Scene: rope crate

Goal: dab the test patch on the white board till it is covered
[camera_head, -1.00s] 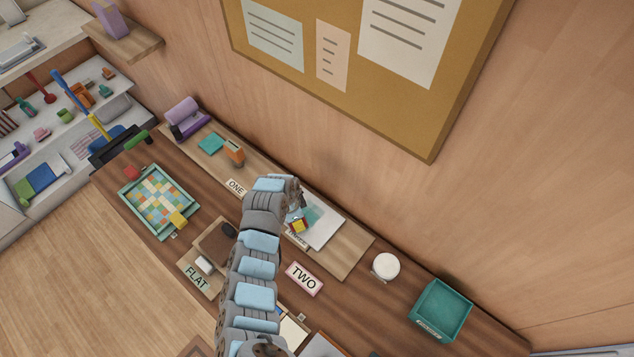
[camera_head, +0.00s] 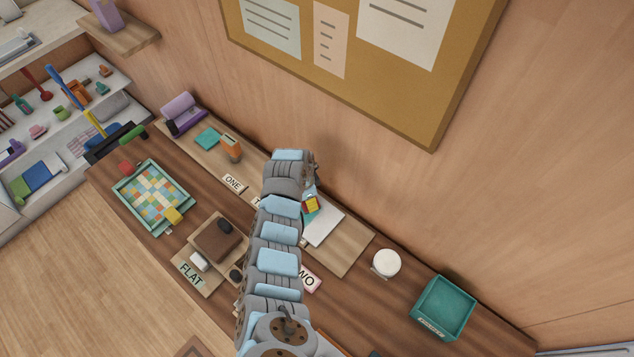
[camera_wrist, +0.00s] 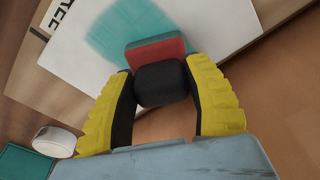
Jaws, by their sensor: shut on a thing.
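My gripper (camera_wrist: 160,82) is shut on a dabber (camera_wrist: 156,53) with a black grip, a red body and a teal lower edge. In the head view, my gripper (camera_head: 311,204) is over the left part of the white board (camera_head: 325,228), which lies on a wooden strip. In the wrist view, the white board (camera_wrist: 75,60) bears a streaky teal patch (camera_wrist: 120,30) with ragged edges. The dabber is over or at the edge of this patch and hides part of it. I cannot tell whether it touches the board.
A white round jar (camera_head: 386,262) and a teal tray (camera_head: 444,307) stand to the right. A ONE label (camera_head: 235,183), an orange object (camera_head: 231,148) and a tiled tray (camera_head: 153,199) are to the left. The wall rises close behind the board.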

